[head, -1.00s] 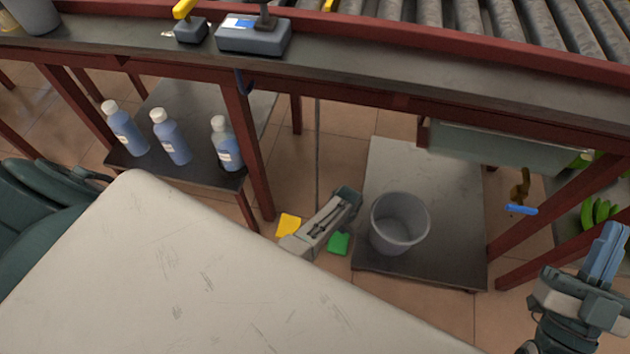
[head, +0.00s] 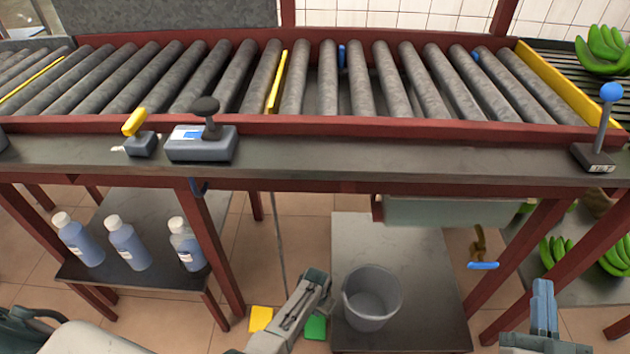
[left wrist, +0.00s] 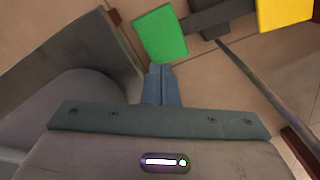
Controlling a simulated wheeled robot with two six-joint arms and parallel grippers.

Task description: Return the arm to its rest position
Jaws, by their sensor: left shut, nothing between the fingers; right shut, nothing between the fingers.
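My right gripper (head: 543,300) is at the lower right of the head view. Its blue fingers are together with nothing between them, pointing up in the picture. My left arm's grey link is at the bottom centre of the head view, left of the grey bucket; its fingers are hidden there. In the left wrist view, my left gripper's blue fingers (left wrist: 162,73) are shut and empty, just beside a green flat piece (left wrist: 161,35) in the picture. I cannot tell whether they touch it.
A roller conveyor (head: 330,85) spans the back, with a control box (head: 200,148) on its front ledge. Under it are several blue bottles (head: 127,243) on a shelf, the bucket (head: 371,297) and a grey bin (head: 445,210). Green bananas (head: 553,252) are at right. Red legs stand between.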

